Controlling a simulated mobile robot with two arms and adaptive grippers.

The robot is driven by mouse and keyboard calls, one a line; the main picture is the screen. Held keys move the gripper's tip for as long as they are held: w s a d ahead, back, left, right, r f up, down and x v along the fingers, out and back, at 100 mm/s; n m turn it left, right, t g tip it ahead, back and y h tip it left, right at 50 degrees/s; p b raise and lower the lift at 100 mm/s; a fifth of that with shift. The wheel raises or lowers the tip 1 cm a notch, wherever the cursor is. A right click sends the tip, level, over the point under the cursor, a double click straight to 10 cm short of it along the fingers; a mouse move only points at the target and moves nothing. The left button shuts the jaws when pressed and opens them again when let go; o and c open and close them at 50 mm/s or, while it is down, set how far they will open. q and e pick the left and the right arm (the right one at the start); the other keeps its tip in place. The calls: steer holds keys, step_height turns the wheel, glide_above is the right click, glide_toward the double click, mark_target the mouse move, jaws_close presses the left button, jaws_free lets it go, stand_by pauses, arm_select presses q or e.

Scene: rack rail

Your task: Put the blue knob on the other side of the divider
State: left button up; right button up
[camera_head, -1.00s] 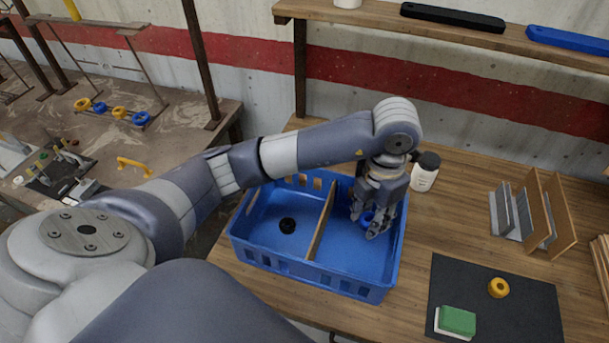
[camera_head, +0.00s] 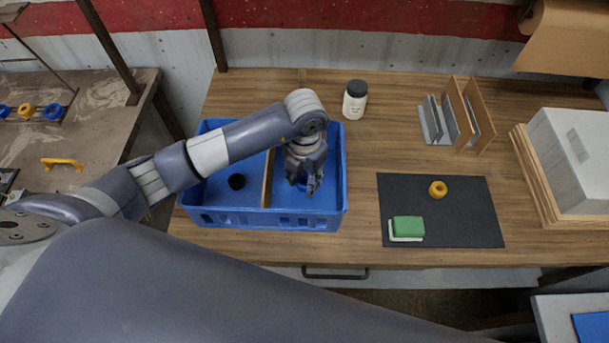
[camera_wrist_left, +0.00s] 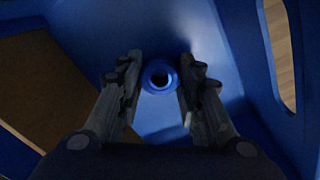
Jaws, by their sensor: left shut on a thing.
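The blue knob (camera_wrist_left: 158,76) is between the fingers of my left gripper (camera_head: 309,188), which is shut on it. In the head view the knob (camera_head: 301,186) shows only in part, low in the right compartment of the blue crate (camera_head: 270,222). The wooden divider (camera_head: 267,180) splits the crate and stands to the left of the gripper. In the left wrist view the divider (camera_wrist_left: 45,90) shows at the left. My right gripper is not in view.
A white jar with a black lid (camera_head: 355,100) stands behind the crate. A dark mat (camera_head: 465,228) to the right bears a yellow ring (camera_head: 438,189) and a green sponge (camera_head: 408,226). A wooden rack (camera_head: 467,115) stands at the back. Table between crate and mat is clear.

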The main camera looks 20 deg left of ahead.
mark_target(305, 180)
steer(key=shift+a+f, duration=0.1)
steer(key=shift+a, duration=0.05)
arm_select(q)
steer(key=shift+f, duration=0.2)
steer(key=o, duration=1.1)
steer(key=shift+r, duration=0.1)
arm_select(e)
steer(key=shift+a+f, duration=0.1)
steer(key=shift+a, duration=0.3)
arm_select(q)
steer(key=shift+r, duration=0.35)
step_height(305, 180, up, 12)
steer(key=b, duration=0.3)
steer(key=shift+f, duration=0.2)
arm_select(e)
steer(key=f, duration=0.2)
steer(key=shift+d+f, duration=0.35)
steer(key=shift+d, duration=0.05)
